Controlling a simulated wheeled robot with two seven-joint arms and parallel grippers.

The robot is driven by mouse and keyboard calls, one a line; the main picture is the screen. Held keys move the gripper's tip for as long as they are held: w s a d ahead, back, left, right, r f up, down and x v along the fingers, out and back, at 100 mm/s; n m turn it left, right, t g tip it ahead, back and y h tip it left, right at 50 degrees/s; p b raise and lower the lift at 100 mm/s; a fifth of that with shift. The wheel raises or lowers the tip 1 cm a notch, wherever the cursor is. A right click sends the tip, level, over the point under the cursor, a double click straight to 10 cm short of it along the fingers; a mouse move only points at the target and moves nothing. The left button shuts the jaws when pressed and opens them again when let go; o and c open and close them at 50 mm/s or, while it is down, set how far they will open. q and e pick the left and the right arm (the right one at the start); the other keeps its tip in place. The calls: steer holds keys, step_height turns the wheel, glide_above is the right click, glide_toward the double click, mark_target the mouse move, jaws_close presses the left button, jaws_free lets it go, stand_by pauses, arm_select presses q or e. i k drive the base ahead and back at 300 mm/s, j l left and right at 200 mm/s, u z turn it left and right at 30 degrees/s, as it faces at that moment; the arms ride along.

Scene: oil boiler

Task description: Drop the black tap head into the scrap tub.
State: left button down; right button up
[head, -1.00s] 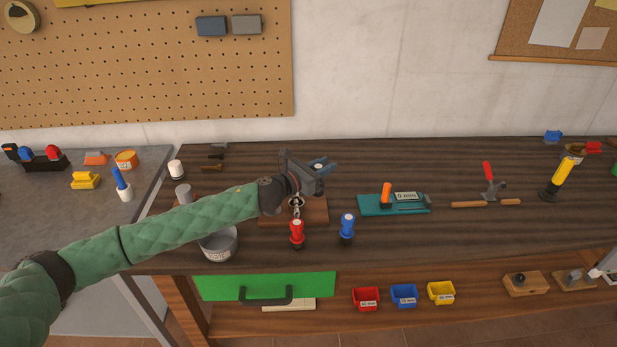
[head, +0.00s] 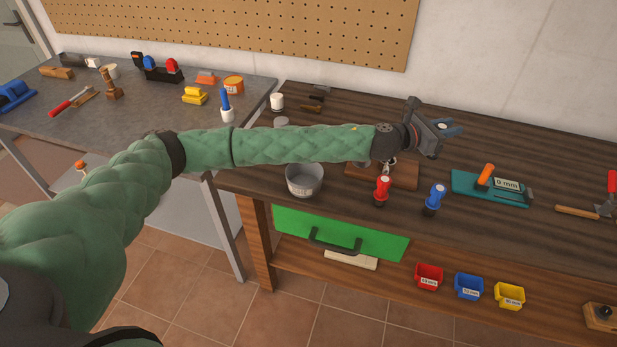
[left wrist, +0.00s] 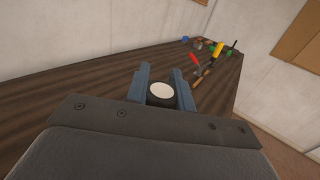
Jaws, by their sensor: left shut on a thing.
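My left gripper (head: 447,128) is raised above the dark wooden bench, behind and to the right of the brown board. In the left wrist view its two blue-grey fingers (left wrist: 161,74) are closed on a round black piece with a white disc on top (left wrist: 161,92), which fits the black tap head. In the head view the held piece is hidden by the gripper. The scrap tub, a round grey metal tub (head: 304,182), stands at the bench's front left, below and in front of my left forearm, well left of the gripper. My right gripper is not in view.
A red upright piece (head: 382,190) and a blue one (head: 434,199) stand by the brown board (head: 403,176). A teal tray (head: 470,187) lies to the right. A white-topped cylinder (head: 277,102) stands behind the arm. Below are a green drawer (head: 370,240) and small bins (head: 469,286).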

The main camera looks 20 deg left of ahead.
mark_target(305, 179)
steer(key=j+z, duration=0.1)
steer(key=j, duration=0.3)
steer(key=k+j+z, duration=0.1)
steer(key=j, duration=0.3)
steer(key=k+j+z, duration=0.1)
steer(key=j, duration=0.3)
steer(key=k+j+z, duration=0.1)
steer(key=j, duration=0.3)
steer(key=k+j+z, duration=0.1)
steer(key=j, duration=0.25)
steer(key=k+j+z, duration=0.1)
steer(key=k+j, duration=0.15)
steer(key=j, duration=0.15)
